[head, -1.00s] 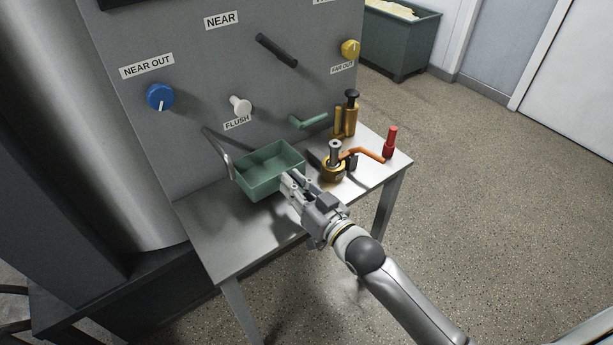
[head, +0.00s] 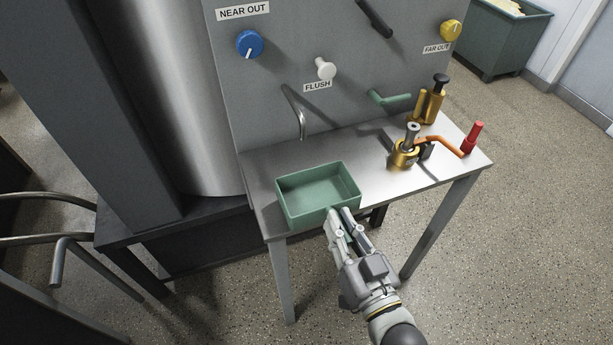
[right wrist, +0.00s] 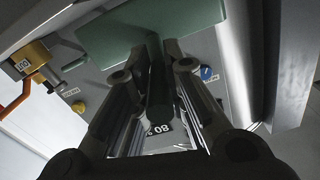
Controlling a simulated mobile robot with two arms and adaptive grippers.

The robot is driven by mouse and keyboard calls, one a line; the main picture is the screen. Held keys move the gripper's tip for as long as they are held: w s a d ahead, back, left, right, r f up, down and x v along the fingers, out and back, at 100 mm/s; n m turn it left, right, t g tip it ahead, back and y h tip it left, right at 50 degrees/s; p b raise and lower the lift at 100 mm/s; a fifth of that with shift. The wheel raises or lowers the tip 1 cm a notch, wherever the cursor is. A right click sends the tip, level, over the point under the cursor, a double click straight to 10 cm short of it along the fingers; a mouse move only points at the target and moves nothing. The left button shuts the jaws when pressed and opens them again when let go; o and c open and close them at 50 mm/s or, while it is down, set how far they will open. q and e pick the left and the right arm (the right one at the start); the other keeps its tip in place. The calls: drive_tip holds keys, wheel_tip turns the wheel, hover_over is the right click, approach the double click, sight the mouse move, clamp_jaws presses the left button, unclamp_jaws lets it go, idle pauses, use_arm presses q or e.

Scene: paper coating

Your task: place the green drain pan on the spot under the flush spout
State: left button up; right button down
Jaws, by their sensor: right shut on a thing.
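The green drain pan (head: 296,207) is an open rectangular tray at the front left of the metal table in the head view, apparently level and over the front edge. I cannot tell whether it touches the tabletop. My right gripper (head: 343,214) is shut on a narrow part at the pan's near side; in the right wrist view the pan (right wrist: 190,25) is just beyond the fingers. The flush spout (head: 293,108), a thin bent metal tube, comes down from the panel behind the pan, apart from it. No marked spot shows below it. My left gripper is not in view.
The white FLUSH knob (head: 325,68) and a green lever (head: 388,99) stick out of the panel. The tabletop below the spout is clear.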

drive_tip(key=r+v, duration=0.1)
drive_tip(key=v, duration=0.6)
drive_tip(key=p, duration=0.1)
hover_over(321, 203)
drive_tip(key=shift+r, duration=0.35)
drive_tip(key=shift+w+f, duration=0.1)
drive_tip(key=shift+f, duration=1.65)
